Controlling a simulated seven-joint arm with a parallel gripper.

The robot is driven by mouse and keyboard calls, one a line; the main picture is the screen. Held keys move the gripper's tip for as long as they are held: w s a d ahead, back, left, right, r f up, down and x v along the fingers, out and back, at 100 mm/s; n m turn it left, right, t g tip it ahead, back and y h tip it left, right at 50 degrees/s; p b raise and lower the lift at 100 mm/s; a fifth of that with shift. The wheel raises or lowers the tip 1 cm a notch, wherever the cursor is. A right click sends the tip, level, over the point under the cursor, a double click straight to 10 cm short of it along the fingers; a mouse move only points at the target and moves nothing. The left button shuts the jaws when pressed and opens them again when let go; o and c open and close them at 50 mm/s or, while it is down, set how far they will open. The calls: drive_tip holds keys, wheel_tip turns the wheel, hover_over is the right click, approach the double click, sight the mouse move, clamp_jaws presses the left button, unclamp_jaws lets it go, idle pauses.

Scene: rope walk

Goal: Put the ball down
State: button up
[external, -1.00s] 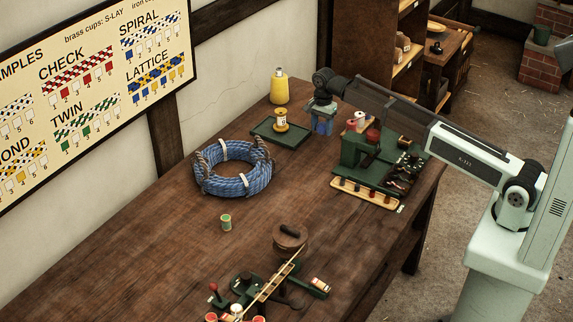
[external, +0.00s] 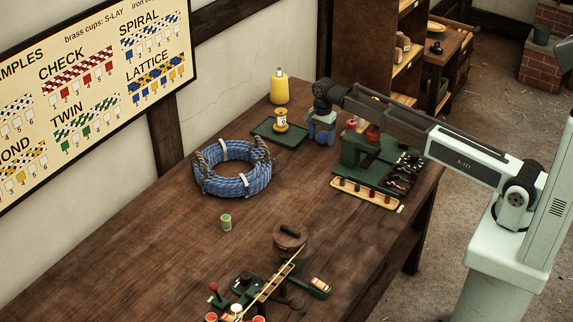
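My gripper (external: 321,128) points down over the far part of the workbench, between the green tray and the green machine. Its fingers look blue and are very small in this view. A greyish-blue patch shows low between the fingertips, but I cannot tell whether it is the ball or part of the gripper. No ball shows clearly anywhere else. I cannot tell whether the fingertips touch the bench.
Left of my gripper, a green tray (external: 264,137) holds a yellow spool (external: 281,120); a yellow bottle (external: 279,88) stands behind. The green machine (external: 358,158) stands close at right. A blue rope coil (external: 232,183) lies nearer. Bare wood (external: 285,190) separates coil and machine.

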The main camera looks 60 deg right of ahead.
sight(322, 133)
drive_tip(key=shift+o, duration=0.3)
drive_tip(key=shift+r, duration=0.1)
wheel_tip(322, 133, up, 12)
idle(0.5)
